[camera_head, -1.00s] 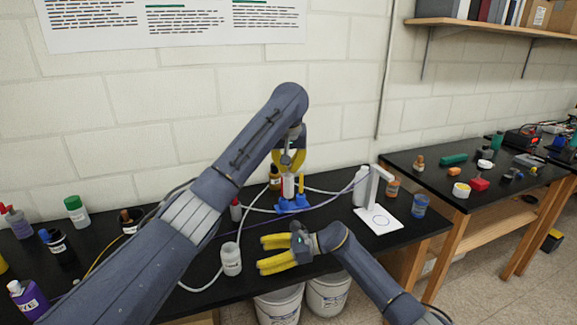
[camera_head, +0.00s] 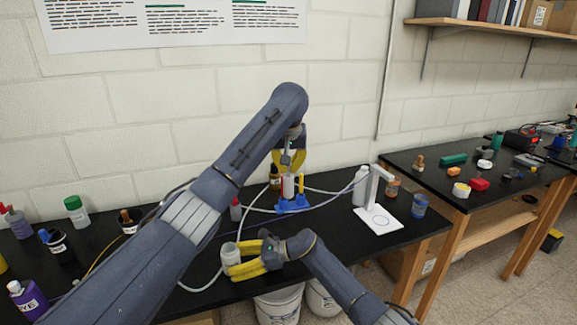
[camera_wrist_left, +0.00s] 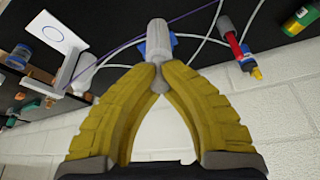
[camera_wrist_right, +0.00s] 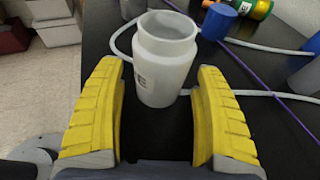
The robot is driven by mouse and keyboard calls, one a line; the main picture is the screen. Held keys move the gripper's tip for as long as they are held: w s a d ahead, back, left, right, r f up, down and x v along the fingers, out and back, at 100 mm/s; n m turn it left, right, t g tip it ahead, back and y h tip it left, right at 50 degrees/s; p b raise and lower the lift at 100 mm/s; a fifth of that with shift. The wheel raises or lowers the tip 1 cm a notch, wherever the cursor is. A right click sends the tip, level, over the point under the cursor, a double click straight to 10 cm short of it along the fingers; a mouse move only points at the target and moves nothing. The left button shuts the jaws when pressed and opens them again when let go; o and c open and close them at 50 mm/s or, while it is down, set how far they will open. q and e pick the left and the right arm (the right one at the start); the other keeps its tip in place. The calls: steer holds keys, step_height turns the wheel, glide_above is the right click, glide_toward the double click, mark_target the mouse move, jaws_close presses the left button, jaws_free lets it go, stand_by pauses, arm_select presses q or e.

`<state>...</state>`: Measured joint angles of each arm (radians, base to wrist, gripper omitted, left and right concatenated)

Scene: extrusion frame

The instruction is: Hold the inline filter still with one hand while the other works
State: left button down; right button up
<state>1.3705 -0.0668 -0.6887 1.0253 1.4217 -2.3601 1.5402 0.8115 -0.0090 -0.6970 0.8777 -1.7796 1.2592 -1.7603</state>
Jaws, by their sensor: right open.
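The inline filter (camera_head: 289,188), a pale upright cylinder, stands at a blue holder (camera_head: 291,206) near the middle of the bench. My left gripper (camera_head: 288,166) points down on it from above. In the left wrist view its fingertips (camera_wrist_left: 158,77) close on the narrow grey end of the filter (camera_wrist_left: 158,40). My right gripper (camera_head: 240,260) lies low over the bench's front. It is open, with a white bottle (camera_wrist_right: 165,62) just ahead of and between its fingertips; this bottle also shows in the head view (camera_head: 230,254). I cannot tell whether they touch.
Pale tubes (camera_head: 325,191) run past the filter. A white stand (camera_head: 378,220) and a white bottle (camera_head: 360,187) are to its right. An amber bottle (camera_head: 275,177) stands close behind. Several bottles and jars fill the bench's left end. White buckets (camera_head: 279,305) are below the front edge.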

steer(key=shift+a, duration=0.3)
steer(key=shift+f, duration=0.1)
steer(key=c, duration=0.8)
